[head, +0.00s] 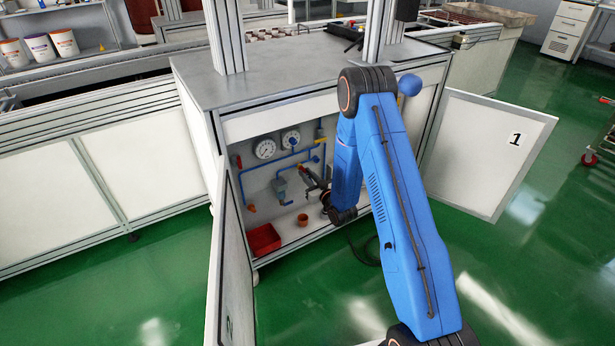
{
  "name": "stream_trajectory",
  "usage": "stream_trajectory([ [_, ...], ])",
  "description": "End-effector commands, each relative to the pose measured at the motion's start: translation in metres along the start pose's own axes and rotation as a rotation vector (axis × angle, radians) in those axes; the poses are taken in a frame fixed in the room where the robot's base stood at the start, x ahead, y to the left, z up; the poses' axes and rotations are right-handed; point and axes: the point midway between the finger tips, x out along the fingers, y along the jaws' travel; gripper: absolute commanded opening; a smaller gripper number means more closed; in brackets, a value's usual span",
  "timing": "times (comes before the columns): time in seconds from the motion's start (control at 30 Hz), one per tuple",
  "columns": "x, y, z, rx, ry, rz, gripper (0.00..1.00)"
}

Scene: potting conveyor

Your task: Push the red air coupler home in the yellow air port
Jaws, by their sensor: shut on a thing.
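My gripper (311,175) is inside the open cabinet, pointing left and up toward the back panel (264,183). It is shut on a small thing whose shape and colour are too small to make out. I cannot pick out the red air coupler for sure. I cannot tell whether the held thing touches any port.
Blue pipes (268,167) and two round gauges (265,149) are on the panel. A red bin (263,240) and an orange cup (303,219) stand on the cabinet floor. Open doors stand at left (237,265) and right (485,150). A dark cable (362,250) lies near the opening.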

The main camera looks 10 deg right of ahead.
Motion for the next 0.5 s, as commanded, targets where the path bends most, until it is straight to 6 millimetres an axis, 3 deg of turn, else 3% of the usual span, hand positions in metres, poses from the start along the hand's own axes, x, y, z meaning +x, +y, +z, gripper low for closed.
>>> stream_trajectory([
  [0.37,0.0076,-0.0001,0.0001,0.0,0.0,0.0,0.0],
  [0.4,0.0077,0.0,0.0001,0.0,0.0,0.0,0.22],
  [0.5,0.0076,0.0,0.0,0.0,0.0,0.0,0.39],
])
